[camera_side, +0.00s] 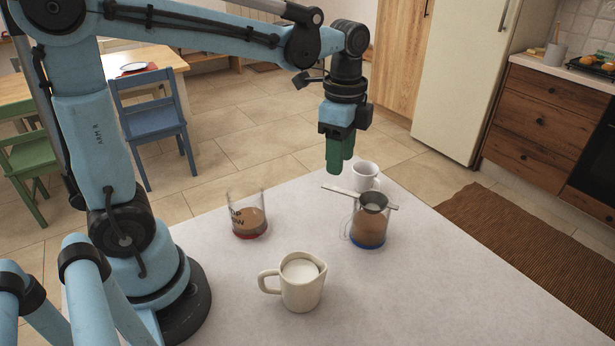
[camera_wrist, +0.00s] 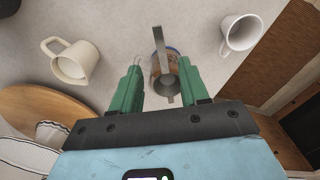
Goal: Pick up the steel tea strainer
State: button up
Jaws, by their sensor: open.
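The steel tea strainer (camera_side: 374,201) rests across the rim of a clear glass with brown liquid and a blue base (camera_side: 368,237). Its long flat handle (camera_side: 340,191) sticks out to the left in the side view. My gripper (camera_side: 340,170) is open and empty, pointing down, above and a little left of the strainer. In the wrist view the strainer (camera_wrist: 166,84) appears between the two green fingers of my gripper (camera_wrist: 160,68), with its handle running up the picture. The glass is partly hidden beneath it there.
A white mug (camera_side: 365,176) stands close behind the strainer's glass. A red-based glass of brown liquid (camera_side: 248,221) stands to the left. A cream jug of milk (camera_side: 300,288) stands in front. The pale table (camera_side: 430,295) is bare at front right.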

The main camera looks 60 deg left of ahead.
aim_at(341, 190)
jog(key=shift+w+d+f, duration=0.1)
jog(key=shift+f, duration=1.7)
jog(key=shift+w+d+f, duration=0.1)
jog(key=shift+f, duration=1.65)
jog(key=shift+c, duration=0.4)
grip_shut()
